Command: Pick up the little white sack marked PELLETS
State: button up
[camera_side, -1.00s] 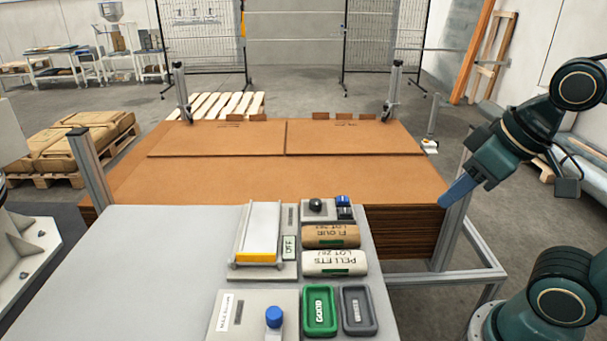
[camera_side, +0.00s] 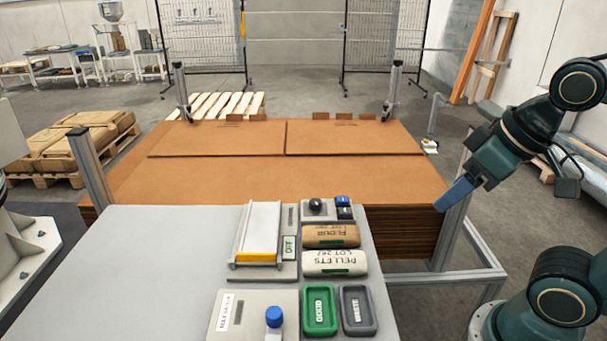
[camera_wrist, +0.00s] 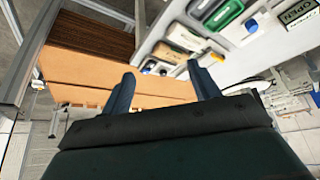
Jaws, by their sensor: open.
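The white sack marked PELLETS (camera_side: 334,263) lies on the grey table, its lettering upside down in the side view, with a small green label. In the wrist view, the white sack (camera_wrist: 186,38) shows beyond my fingers, near the top. The brown FLOUR sack (camera_side: 331,236) lies right behind it. My gripper (camera_side: 440,205) is in the air to the right of the sacks, well apart from them, above the right edge of the cardboard stack. In the wrist view, my gripper (camera_wrist: 163,88) has its two blue fingers spread with nothing between them.
A green GOOD tray (camera_side: 319,331) and a grey tray (camera_side: 358,331) sit just in front of the white sack. A roller stand (camera_side: 262,228) with an OFF sign is on its left. A cardboard stack (camera_side: 220,180) stands behind. The table's left part is bare.

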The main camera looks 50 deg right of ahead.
jog(key=n+g+y, duration=0.2)
jog(key=n+y, duration=0.1)
jog(key=n, duration=0.6)
send_near(338, 256)
jog(key=v, duration=0.3)
jog(key=shift+d+r, duration=0.25)
jog(key=shift+d, duration=0.05)
jog(key=shift+f, duration=0.1)
jog(key=shift+x, duration=4.15)
jog(key=shift+s+a, duration=0.1)
jog(key=shift+a, duration=0.05)
jog(key=shift+f, duration=0.15)
jog(key=shift+x, duration=2.5)
